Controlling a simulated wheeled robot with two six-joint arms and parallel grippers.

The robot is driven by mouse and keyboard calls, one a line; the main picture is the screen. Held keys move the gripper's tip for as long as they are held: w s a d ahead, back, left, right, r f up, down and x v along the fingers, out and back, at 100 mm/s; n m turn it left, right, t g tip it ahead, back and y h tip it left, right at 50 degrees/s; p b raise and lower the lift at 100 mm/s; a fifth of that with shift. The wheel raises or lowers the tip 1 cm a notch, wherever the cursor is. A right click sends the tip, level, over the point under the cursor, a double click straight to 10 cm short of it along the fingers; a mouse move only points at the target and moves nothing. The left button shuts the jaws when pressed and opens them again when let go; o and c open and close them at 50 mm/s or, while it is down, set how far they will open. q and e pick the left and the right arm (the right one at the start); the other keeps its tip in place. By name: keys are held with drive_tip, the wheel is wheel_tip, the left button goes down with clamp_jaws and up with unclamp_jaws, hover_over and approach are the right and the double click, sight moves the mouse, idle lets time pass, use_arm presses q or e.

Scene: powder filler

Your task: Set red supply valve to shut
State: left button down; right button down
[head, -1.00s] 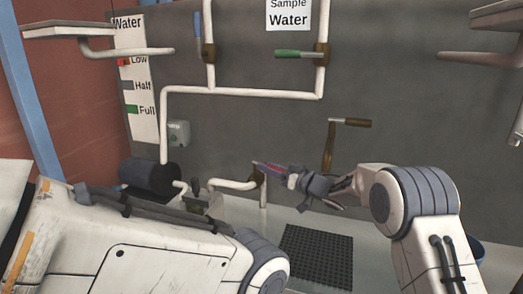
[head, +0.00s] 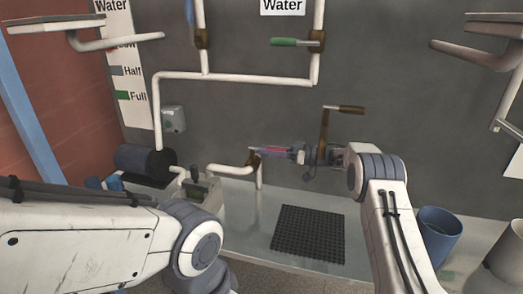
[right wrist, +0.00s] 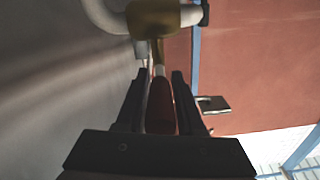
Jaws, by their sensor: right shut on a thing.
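The red supply valve's red handle (head: 274,150) points right from its brown body (head: 254,160) on the white pipe low on the grey wall. It lies nearly level. My right gripper (head: 284,151) is shut on this handle, coming from the right. In the right wrist view the red handle (right wrist: 160,106) runs between the two dark fingers (right wrist: 160,78), with the brown valve body (right wrist: 153,18) beyond. The fingers hide part of the handle. My left arm shows at lower left, but its gripper is out of view.
A brown-handled lever (head: 326,130) stands just behind my right wrist. A green-handled valve (head: 292,42) is higher up. A black mat (head: 309,234) lies on the counter below. A blue bin (head: 438,235) stands right of my right arm.

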drive_tip(key=shift+r, duration=0.2)
drive_tip(key=c, duration=0.5)
unclamp_jaws()
drive_tip(key=shift+w+a, duration=0.1)
drive_tip(key=shift+f, duration=0.1)
drive_tip(key=shift+d, duration=0.2)
drive_tip(key=b+v, duration=0.2)
drive_tip(key=v, duration=0.8)
